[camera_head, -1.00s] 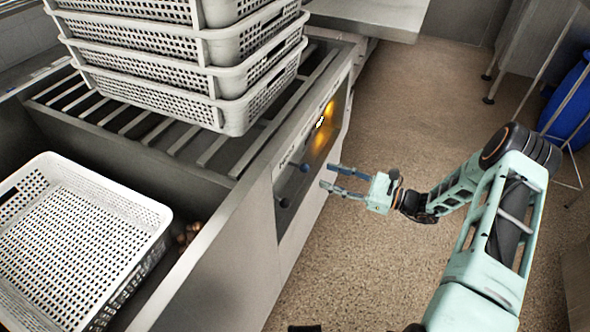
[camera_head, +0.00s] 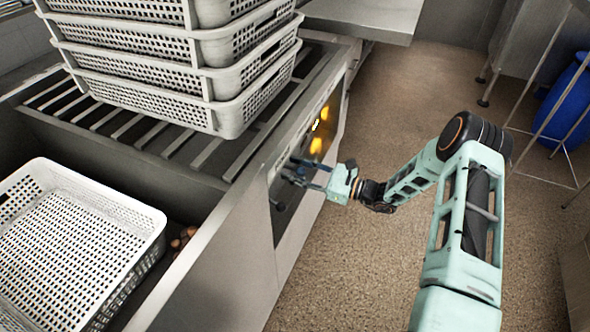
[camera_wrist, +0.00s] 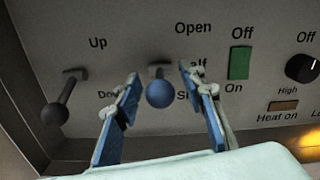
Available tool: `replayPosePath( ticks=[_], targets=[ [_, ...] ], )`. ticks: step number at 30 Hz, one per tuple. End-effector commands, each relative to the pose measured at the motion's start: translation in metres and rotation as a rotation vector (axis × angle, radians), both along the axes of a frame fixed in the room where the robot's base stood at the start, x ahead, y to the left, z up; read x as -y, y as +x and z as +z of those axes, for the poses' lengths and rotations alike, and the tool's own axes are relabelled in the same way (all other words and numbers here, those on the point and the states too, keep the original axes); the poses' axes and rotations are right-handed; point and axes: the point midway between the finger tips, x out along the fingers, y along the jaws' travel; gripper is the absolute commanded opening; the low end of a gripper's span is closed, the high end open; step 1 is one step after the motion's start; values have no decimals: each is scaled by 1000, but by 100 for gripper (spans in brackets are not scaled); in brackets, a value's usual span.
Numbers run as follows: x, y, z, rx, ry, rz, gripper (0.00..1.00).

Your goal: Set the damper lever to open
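The damper lever (camera_wrist: 160,95), with a round blue knob, sticks out of the control panel in the wrist view. The labels beside it read Open at the top, a partly hidden "alf" in the middle and a mostly hidden word starting with S below. The knob appears below its mount, level with the lowest label. My gripper (camera_wrist: 159,75) is open, with one blue finger on each side of the knob and visible gaps to both. In the head view my gripper (camera_head: 291,169) is at the panel front, and its fingers partly hide the lever.
A dark lever (camera_wrist: 60,105) marked Up and Down is left of my fingers. A green switch (camera_wrist: 240,62) and a black dial (camera_wrist: 302,68) are to the right. Stacked baskets (camera_head: 225,85) stand above the panel. Open floor (camera_head: 370,260) lies to the right.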

Motion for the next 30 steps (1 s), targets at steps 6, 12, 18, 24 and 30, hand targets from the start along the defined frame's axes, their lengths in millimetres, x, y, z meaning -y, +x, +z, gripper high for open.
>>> replayPosePath(
  ticks=[6, 12, 18, 24, 30],
  targets=[
    [0, 0, 0, 0, 0, 0, 20],
    [0, 0, 0, 0, 0, 0, 0],
    [0, 0, 0, 0, 0, 0, 0],
    [1, 0, 2, -4, -11, 0, 0],
    [0, 0, 11, -28, -79, 0, 0]
  ],
)
